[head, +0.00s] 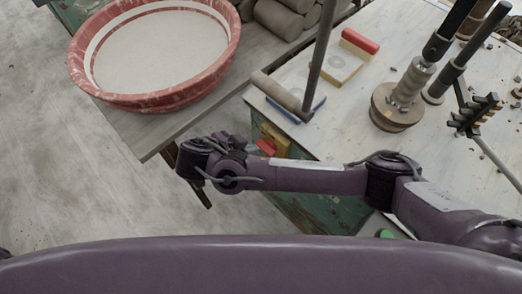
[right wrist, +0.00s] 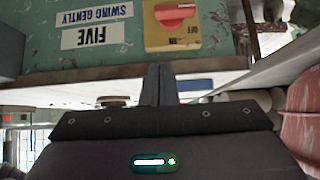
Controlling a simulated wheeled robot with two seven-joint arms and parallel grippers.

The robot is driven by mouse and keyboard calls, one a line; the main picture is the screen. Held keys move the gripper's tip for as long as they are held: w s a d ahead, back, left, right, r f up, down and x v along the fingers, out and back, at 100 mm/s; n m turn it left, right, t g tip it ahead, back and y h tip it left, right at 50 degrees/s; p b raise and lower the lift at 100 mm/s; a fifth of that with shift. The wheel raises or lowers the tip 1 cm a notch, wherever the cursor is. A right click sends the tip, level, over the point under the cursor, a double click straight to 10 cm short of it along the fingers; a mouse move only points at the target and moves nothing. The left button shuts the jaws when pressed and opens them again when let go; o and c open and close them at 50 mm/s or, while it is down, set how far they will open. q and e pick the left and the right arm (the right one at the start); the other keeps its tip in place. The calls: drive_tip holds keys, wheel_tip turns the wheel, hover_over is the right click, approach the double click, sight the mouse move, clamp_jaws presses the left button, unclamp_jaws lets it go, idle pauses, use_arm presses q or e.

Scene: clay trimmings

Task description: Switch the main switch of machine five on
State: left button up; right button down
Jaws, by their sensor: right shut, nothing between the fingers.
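The main switch of machine five is a red knob (right wrist: 172,14) on a yellow plate (right wrist: 188,42) marked OFF, upside down in the right wrist view. A FIVE label (right wrist: 90,36) and a SWING GENTLY label (right wrist: 95,14) are beside it on the green panel. In the head view the red knob (head: 267,147) shows on the green machine's near side, just beyond my forearm. My right gripper (right wrist: 159,72) is shut and empty, its fingertips apart from the plate. In the head view the right gripper (head: 228,143) is left of the knob. My left gripper is not in view.
A large red basin (head: 155,105) stands on a grey table at the upper left, with clay rolls (head: 278,18) behind it. The floor at the left is clear.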

drive_tip(key=b, duration=0.9)
approach(273, 151)
drive_tip(key=w+d, duration=0.2)
drive_tip(key=shift+w+d+f+p, duration=0.2)
drive_tip(key=shift+d+f+p, duration=0.1)
drive_tip(key=shift+f, duration=0.3)
drive_tip(key=shift+w+d+f+p, duration=0.2)
drive_tip(key=shift+d+f, duration=0.1)
drive_tip(key=shift+f, duration=1.1)
